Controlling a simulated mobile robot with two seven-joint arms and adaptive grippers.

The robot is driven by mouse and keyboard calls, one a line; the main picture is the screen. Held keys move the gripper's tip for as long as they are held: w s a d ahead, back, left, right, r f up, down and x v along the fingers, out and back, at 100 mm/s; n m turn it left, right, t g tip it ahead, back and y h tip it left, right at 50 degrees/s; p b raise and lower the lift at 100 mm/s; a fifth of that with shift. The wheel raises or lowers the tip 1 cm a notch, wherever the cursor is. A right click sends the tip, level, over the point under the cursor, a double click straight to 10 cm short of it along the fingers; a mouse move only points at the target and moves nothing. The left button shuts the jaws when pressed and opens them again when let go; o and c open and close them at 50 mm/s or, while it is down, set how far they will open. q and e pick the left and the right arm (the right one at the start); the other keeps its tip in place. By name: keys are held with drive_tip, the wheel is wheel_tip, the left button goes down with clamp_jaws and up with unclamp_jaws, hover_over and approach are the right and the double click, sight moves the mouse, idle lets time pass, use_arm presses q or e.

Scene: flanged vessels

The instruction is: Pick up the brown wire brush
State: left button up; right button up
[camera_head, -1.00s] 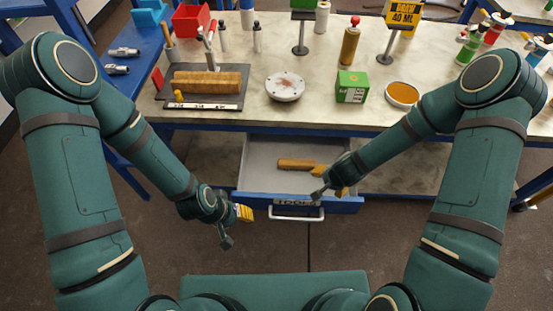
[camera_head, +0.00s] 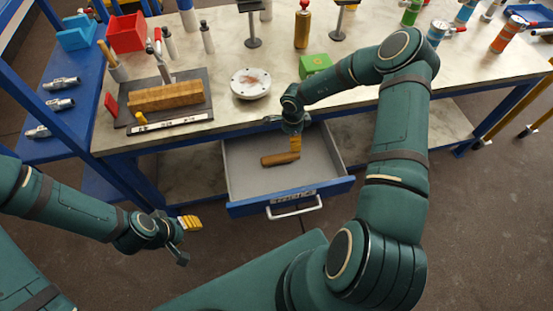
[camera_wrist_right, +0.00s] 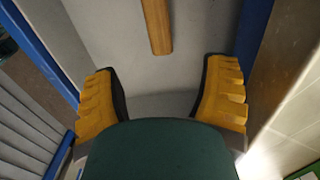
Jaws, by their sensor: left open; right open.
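The brown wire brush (camera_head: 281,159) lies in the open drawer. In the head view it is a short brown bar on the drawer floor. In the right wrist view one end of the brush (camera_wrist_right: 157,26) shows beyond the fingertips, roughly midway between them. My right gripper (camera_head: 294,143) is over the drawer, just above the brush's right end in the picture. Its yellow fingers (camera_wrist_right: 163,95) are spread with nothing between them. My left gripper (camera_head: 186,238) is open and empty in front of the bench, left of the drawer. Whether bristles are present cannot be seen.
The open drawer (camera_head: 238,190) has a blue front with a metal handle (camera_head: 295,208). Its walls stand close around my right gripper. The bench top (camera_head: 222,107) above holds a white flange disc (camera_head: 250,83), a green box (camera_head: 315,65) and a wooden block (camera_head: 165,95).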

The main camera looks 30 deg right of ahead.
sight(288, 155)
wheel_tip(288, 155, down, 6)
drive_tip(key=shift+f+b, duration=0.1)
drive_tip(key=shift+b, duration=0.5)
drive_tip(key=f, duration=0.1)
drive_tip(key=f+b, duration=0.1)
drive_tip(key=f, duration=0.2)
drive_tip(key=shift+a+f, duration=0.2)
drive_tip(key=shift+a, duration=0.2)
drive_tip(key=shift+f, duration=0.45)
drive_tip(key=shift+f, duration=0.2)
clamp_jaws()
